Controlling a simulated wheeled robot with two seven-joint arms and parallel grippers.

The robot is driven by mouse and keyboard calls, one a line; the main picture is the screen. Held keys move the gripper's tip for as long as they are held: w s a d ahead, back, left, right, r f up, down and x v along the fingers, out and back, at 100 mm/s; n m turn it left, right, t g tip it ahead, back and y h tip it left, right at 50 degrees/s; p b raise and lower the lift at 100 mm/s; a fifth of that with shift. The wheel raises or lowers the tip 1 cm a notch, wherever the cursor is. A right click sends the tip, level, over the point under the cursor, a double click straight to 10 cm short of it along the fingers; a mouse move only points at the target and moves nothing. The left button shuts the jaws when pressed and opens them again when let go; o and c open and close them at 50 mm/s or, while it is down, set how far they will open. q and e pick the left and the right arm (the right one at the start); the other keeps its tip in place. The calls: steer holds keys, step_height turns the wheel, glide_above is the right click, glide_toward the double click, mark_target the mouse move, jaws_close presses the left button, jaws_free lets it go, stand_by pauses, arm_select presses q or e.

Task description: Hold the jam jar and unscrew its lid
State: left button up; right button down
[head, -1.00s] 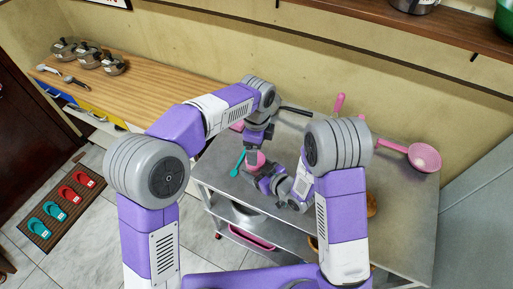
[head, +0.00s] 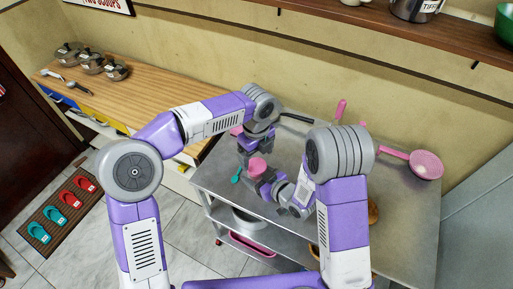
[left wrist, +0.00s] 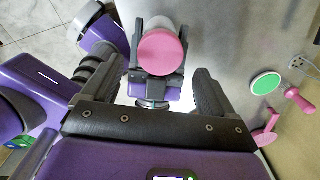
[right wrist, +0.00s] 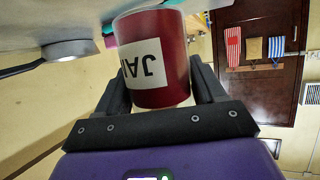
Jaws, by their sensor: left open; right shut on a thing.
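The jam jar (right wrist: 140,88) is dark red with a white label, printed upside down in the right wrist view. My right gripper (right wrist: 155,92) is shut around it and holds it above the metal table. The jar's round pink end (head: 257,162), likely the lid, shows in the head view and faces the camera in the left wrist view (left wrist: 160,53). My left gripper (left wrist: 155,85) is open and empty, with its fingers apart on either side of the view, short of the jar. I cannot tell whether the lid is loose.
A wooden counter (head: 140,100) with several lidded pots stands at the left. A shelf (head: 400,25) hangs on the wall.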

mark_target(257, 165)
arm_select(q)
step_height(257, 165, down, 5)
steer(key=shift+r, duration=0.1)
stand_by(0.3)
steer(key=c, duration=1.1)
steer(key=n, duration=0.9)
steer(key=o, duration=1.2)
